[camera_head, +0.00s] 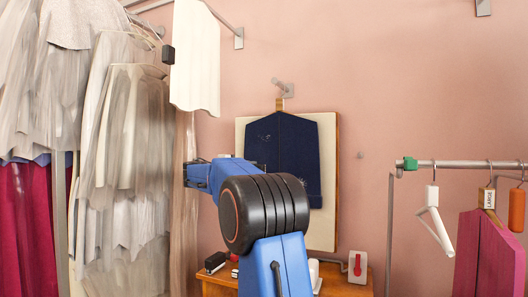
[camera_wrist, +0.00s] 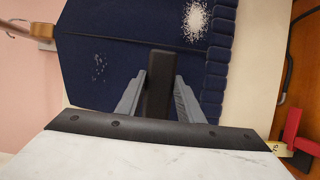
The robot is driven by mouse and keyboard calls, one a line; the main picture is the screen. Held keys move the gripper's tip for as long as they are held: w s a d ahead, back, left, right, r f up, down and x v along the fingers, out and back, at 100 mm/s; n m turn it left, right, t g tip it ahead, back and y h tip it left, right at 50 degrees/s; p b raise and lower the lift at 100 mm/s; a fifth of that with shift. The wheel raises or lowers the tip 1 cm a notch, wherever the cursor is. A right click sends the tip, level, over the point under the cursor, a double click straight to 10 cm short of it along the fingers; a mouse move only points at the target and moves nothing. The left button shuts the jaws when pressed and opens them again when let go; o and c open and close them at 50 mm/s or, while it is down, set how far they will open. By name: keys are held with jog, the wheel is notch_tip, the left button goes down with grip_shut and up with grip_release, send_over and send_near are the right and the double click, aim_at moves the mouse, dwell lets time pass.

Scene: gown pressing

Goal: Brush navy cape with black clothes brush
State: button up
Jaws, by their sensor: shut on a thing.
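The navy cape (camera_head: 284,140) hangs on a pale padded board on the pink wall; it also fills much of the wrist view (camera_wrist: 110,30). A dense white patch of specks (camera_wrist: 195,20) lies near its scalloped edge in the wrist view, and fainter pale specks (camera_wrist: 98,66) lie nearer the hanger end. My gripper (camera_wrist: 160,95) is shut on the black clothes brush (camera_wrist: 160,78), held in front of the cape. I cannot tell whether the brush touches the cloth. In the head view my blue and black arm hides the cape's lower left and the brush.
The pale board (camera_head: 327,170) has a wooden edge. Below it stands a wooden table (camera_head: 340,287) with a red-and-white item (camera_head: 357,266) and a black item (camera_head: 214,262). Pale garments (camera_head: 120,130) crowd the left. A rail (camera_head: 450,163) with hangers and a magenta garment (camera_head: 490,255) stands right.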

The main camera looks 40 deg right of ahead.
jog(key=shift+r, duration=0.1)
notch_tip(320, 180, up, 10)
jog(key=a, duration=0.1)
jog(key=shift+s+r, duration=0.15)
jog(key=shift+s, duration=0.1)
jog(key=d, duration=0.1)
jog(key=w+d, duration=0.1)
jog(key=d, duration=0.1)
jog(key=w+d, duration=0.1)
jog(key=d, duration=0.1)
jog(key=shift+w, duration=0.1)
jog(key=shift+a+r, duration=0.1)
jog(key=shift+r, duration=2.9)
jog(key=shift+w+d, duration=0.3)
jog(key=shift+d, duration=0.6)
jog(key=shift+f, duration=0.1)
